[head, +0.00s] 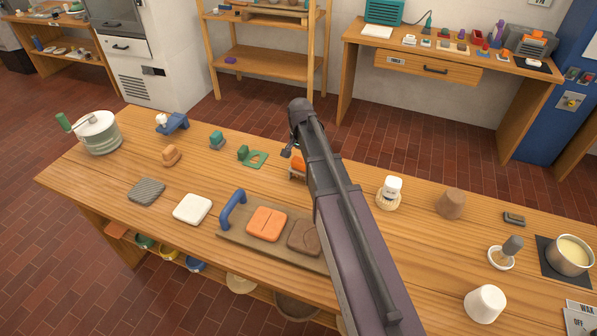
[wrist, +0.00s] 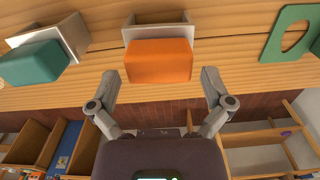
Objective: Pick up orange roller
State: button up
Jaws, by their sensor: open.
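The orange roller (wrist: 158,60) looks like a blocky orange piece on a pale stand (wrist: 155,32) at the upper middle of the wrist view. In the head view the orange roller (head: 298,163) sits on the wooden bench, partly hidden by my arm. My gripper (wrist: 160,76) is open and empty. Its fingers flank the near edge of the orange piece, one on each side, and appear apart from it. In the head view my gripper (head: 291,149) shows only in part beside the orange piece.
In the wrist view a teal block (wrist: 33,62) on a similar stand is at left, and a green ring-shaped plate (wrist: 290,34) at right. In the head view a board (head: 228,238) carries an orange slab (head: 267,223). A white jar (head: 391,188) stands right of my arm.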

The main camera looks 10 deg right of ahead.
jog(key=shift+f+b, duration=0.45)
jog(key=shift+f, duration=0.3)
jog(key=c, duration=1.1)
jog(key=shift+o, duration=0.2)
jog(key=shift+r, duration=0.25)
notch_tip(320, 180, up, 10)
jog(key=p, duration=1)
jog(key=shift+f, duration=0.2)
jog(key=o, duration=0.5)
jog(key=c, duration=0.5)
